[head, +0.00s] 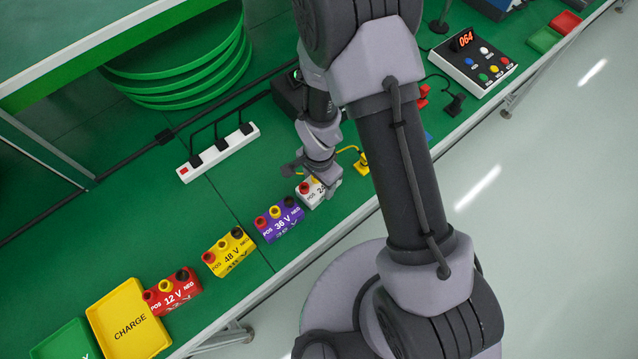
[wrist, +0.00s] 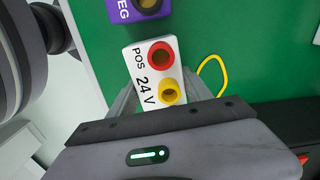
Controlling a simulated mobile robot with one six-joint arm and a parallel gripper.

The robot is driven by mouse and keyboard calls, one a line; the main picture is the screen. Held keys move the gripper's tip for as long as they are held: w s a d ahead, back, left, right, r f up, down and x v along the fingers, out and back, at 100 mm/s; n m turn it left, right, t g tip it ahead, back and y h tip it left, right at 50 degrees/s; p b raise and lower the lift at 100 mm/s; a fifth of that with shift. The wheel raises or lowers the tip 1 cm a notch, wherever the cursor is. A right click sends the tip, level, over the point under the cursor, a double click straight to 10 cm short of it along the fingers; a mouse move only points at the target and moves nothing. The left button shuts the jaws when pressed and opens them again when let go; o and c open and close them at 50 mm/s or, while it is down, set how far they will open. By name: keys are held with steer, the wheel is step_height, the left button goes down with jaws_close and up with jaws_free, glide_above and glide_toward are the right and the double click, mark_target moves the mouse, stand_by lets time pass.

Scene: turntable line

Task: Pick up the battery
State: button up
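The white 24 V battery (wrist: 146,72) has a red and a yellow terminal facing up in the wrist view. Its far end is hidden under my gripper body. My gripper (wrist: 160,88) has one grey finger along each long side of this battery. The fingers are very close to its sides, and I cannot tell whether they touch. In the head view my gripper (head: 322,186) is down at the white battery (head: 309,200) and covers part of it. The battery stands on the green bench top in a row of batteries.
A purple 36 V battery (head: 280,224) stands close to the left, then a yellow 48 V (head: 231,258) and a red 12 V battery (head: 173,298). A yellow CHARGE tray (head: 130,318), a white power strip (head: 217,152) and a control box (head: 473,62) are on the bench. A yellow cable (wrist: 218,70) lies nearby.

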jaws_close()
